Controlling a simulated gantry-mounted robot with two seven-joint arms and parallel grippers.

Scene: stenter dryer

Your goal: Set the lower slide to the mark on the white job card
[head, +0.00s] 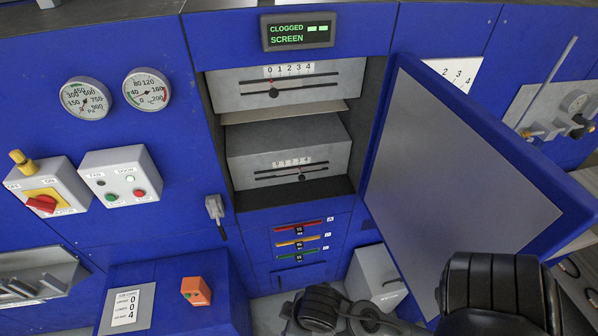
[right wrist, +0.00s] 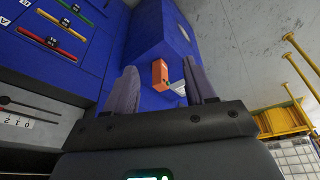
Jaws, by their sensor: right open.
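The lower slide is a thin dark slot on a grey box face, with a round dark knob (head: 302,177) toward the right, near the 3 on its 0-to-4 scale (head: 293,162). In the right wrist view the lower slide's scale (right wrist: 15,121) shows at the left edge, beside and apart from the fingers. My left gripper is not in view.
The upper slide knob (head: 273,92) stands near 0. An open blue door (head: 455,165) with a grey panel fills the right. Red, yellow and green bars (head: 299,243) lie below the recess. An orange box (head: 196,291) is on the blue cabinet. A display (head: 298,31) reads CLOGGED SCREEN.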

